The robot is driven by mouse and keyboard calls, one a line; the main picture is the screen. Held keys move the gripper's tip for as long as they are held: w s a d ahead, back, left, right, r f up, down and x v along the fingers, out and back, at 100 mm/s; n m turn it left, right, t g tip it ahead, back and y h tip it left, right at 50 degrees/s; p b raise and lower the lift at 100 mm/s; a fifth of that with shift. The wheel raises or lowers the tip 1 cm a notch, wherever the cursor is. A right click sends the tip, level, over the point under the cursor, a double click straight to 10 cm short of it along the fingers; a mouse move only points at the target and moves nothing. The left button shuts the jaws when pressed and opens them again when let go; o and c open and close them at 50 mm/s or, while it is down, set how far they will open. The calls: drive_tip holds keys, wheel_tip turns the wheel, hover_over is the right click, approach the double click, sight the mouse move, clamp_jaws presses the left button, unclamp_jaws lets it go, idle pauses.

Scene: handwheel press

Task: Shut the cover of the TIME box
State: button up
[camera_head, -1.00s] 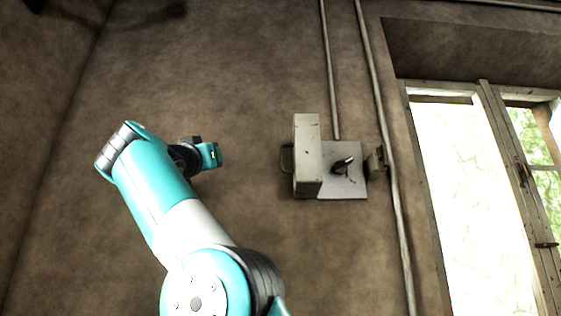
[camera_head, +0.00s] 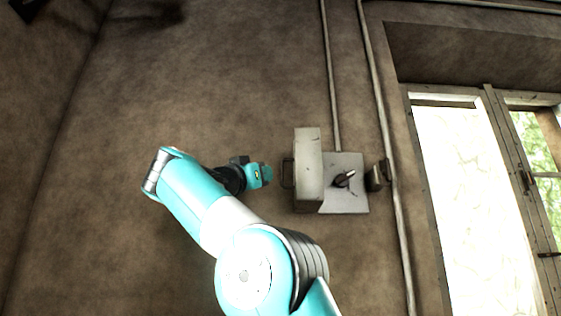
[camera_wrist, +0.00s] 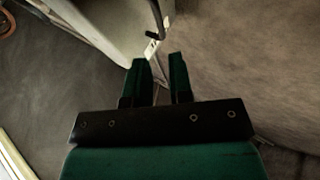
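The grey TIME box (camera_head: 350,200) is mounted on the wall in the head view, with a dark lever knob (camera_head: 344,179) on its face. I cannot read any label. Its cover (camera_head: 308,165) stands open at the left, sticking out from the wall. A dark handle (camera_head: 286,173) shows on the cover's left side. My gripper (camera_head: 264,175) is just left of that handle, at about its height. In the wrist view, my gripper (camera_wrist: 158,60) has its fingers apart with nothing between them. The cover (camera_wrist: 115,18) and its handle (camera_wrist: 157,14) lie beyond the fingertips, apparently not touched.
Two conduits run down the wall, one to the box and one past its right side (camera_head: 393,190). A small fixture (camera_head: 378,174) sits right of the box. A bright window (camera_head: 465,200) is at the far right. The wall left of my gripper is bare.

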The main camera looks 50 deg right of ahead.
sight(299, 172)
drive_tip(key=p+x, duration=0.5)
drive_tip(key=x, duration=0.4)
drive_tip(key=shift+f, duration=0.1)
clamp_jaws()
